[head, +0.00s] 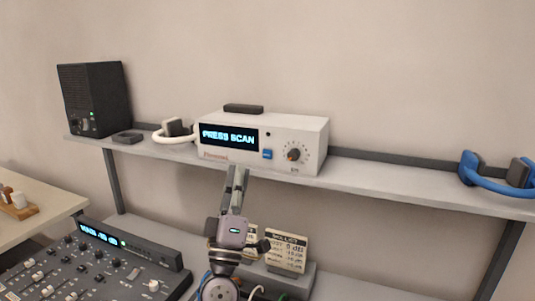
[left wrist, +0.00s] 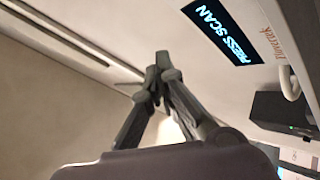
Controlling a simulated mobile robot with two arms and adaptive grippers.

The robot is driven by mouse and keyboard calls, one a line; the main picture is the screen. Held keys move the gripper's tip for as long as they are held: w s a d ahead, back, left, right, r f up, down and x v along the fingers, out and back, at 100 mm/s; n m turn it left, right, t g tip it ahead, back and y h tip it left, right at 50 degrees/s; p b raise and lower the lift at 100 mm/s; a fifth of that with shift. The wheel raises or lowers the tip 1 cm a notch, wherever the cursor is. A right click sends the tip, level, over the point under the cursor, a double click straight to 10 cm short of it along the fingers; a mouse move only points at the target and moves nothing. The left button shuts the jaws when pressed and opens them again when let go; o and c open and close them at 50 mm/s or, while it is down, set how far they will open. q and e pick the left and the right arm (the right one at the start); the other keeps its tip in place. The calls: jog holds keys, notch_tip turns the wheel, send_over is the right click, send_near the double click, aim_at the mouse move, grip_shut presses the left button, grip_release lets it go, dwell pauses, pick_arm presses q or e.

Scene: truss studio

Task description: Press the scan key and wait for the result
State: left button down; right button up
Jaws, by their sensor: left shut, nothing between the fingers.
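A white scanner box (head: 290,137) stands on the upper shelf, and its dark display (head: 229,137) reads "PRESS SCAN". A small blue key (head: 267,154) sits on its front, right of the display, beside a round dial (head: 293,155). The display also shows in the left wrist view (left wrist: 225,35); the blue key cannot be made out there. My left gripper (head: 238,172) is shut and empty, pointing up just below the front of the box, lower and left of the blue key. Its closed fingertips (left wrist: 162,72) show in the left wrist view. My right gripper is out of view.
The grey shelf (head: 400,190) holds a black speaker (head: 95,98), white headphones (head: 175,131) and blue headphones (head: 495,175). Below are a mixing console (head: 90,262) and a small card stand (head: 287,252).

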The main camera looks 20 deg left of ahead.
aim_at(267, 154)
pick_arm(q)
jog(key=shift+w+a+b, duration=0.2)
jog(key=shift+w+b, duration=1.55)
jog(key=shift+w, duration=2.6)
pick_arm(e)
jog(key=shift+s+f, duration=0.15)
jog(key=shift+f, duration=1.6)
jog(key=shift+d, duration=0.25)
pick_arm(q)
jog(key=shift+w, duration=0.4)
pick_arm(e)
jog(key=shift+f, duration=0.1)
pick_arm(q)
jog(key=shift+w, duration=0.35)
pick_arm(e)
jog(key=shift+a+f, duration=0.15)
pick_arm(q)
jog(key=shift+s, duration=0.8)
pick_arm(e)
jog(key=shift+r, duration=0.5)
